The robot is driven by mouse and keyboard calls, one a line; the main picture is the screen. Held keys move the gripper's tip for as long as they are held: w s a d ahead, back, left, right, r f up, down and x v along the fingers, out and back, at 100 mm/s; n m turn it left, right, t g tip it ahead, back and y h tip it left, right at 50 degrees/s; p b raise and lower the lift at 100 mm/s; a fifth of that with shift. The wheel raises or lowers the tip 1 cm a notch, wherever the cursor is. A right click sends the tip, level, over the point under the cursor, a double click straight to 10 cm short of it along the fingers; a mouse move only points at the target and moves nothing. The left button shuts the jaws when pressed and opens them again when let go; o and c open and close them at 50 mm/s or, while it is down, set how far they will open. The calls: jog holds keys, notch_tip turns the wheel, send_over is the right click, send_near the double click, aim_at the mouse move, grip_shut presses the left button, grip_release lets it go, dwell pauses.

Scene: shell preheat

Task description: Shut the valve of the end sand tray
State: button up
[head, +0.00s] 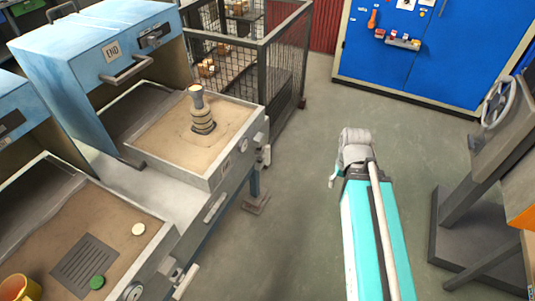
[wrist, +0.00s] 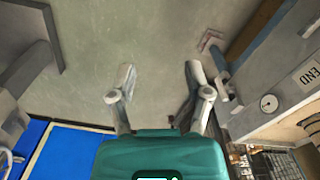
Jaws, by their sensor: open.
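The end sand tray (head: 215,178) is at the centre left of the head view, below a blue hood (head: 95,45) marked END. A small pale valve lever (head: 264,156) is at its right front corner, near a round gauge (head: 243,144). The lever is too small to tell its setting. In the wrist view the END-marked tray front (wrist: 288,95) and its gauge (wrist: 268,103) are at the right. My gripper (wrist: 160,75) is open and empty over bare floor, left of the tray front and apart from it. Its fingers are not clear in the head view.
A metal pot with a glowing top (head: 201,112) stands in the tray's sand. A second sand tray (head: 110,235) is at lower left. A wire cage (head: 280,65) is behind, a blue cabinet (head: 430,50) at back right, a handwheel stand (head: 480,170) at right. The middle floor is clear.

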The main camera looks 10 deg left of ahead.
jog(key=w+a+f+n+y+b, duration=0.3)
jog(key=w+a+f+b, duration=0.1)
jog(key=w+f+b, duration=0.45)
jog(key=n+t+y+b, duration=0.5)
jog(key=n+y+b, duration=0.55)
jog(key=b, duration=2.15)
send_near(268, 153)
jog(key=d, duration=0.2)
jog(key=shift+w+d+n+h, duration=0.3)
jog(key=shift+w+n+h, duration=0.05)
jog(key=b+x, duration=0.5)
jog(key=x, duration=0.8)
jog(key=shift+a+f, duration=0.25)
jog(key=shift+a, duration=0.05)
